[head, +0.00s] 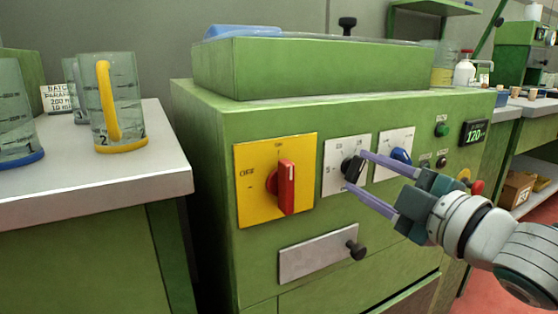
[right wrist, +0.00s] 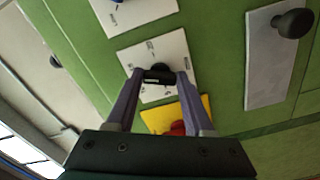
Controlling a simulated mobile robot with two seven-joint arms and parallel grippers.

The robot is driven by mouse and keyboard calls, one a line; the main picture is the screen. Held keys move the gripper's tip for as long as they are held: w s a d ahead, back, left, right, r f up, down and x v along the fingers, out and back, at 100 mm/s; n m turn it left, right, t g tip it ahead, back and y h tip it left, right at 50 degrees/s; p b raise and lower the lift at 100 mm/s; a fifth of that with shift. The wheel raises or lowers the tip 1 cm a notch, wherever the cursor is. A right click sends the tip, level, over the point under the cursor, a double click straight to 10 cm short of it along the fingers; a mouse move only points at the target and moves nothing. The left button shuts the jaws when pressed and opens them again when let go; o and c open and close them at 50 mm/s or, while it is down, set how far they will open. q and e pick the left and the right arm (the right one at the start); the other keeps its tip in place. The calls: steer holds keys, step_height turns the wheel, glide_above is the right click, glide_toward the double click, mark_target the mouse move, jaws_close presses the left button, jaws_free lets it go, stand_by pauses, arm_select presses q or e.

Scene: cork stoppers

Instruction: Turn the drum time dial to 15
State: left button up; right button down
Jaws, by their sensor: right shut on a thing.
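The dial with a black knob (head: 352,169) sits on a white plate (head: 333,180) on the green machine's front, between the yellow switch plate and a blue knob. Small marks ring it, and a "5" shows at its lower left; the other marks are too small to read surely. My right gripper (head: 358,170) comes in from the right, its two purple fingers shut on the black knob. In the right wrist view the black knob (right wrist: 158,76) lies between the fingertips. The knob's exact setting is hard to read. My left gripper is not in view.
A red switch (head: 286,187) on a yellow plate (head: 250,205) is left of the dial, and a blue knob (head: 401,156) is close on its right. A drawer-like panel (head: 305,258) with a black knob is below. Beakers (head: 118,95) stand on the left bench.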

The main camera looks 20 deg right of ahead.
steer(key=shift+m, duration=0.6)
steer(key=shift+c, duration=1.4)
jaws_free()
steer(key=shift+s+p, duration=0.45)
steer(key=shift+s, duration=0.05)
steer(key=s+p, duration=0.1)
steer(key=s, duration=0.8)
steer(key=shift+d+p, duration=0.35)
steer(key=shift+p, duration=0.05)
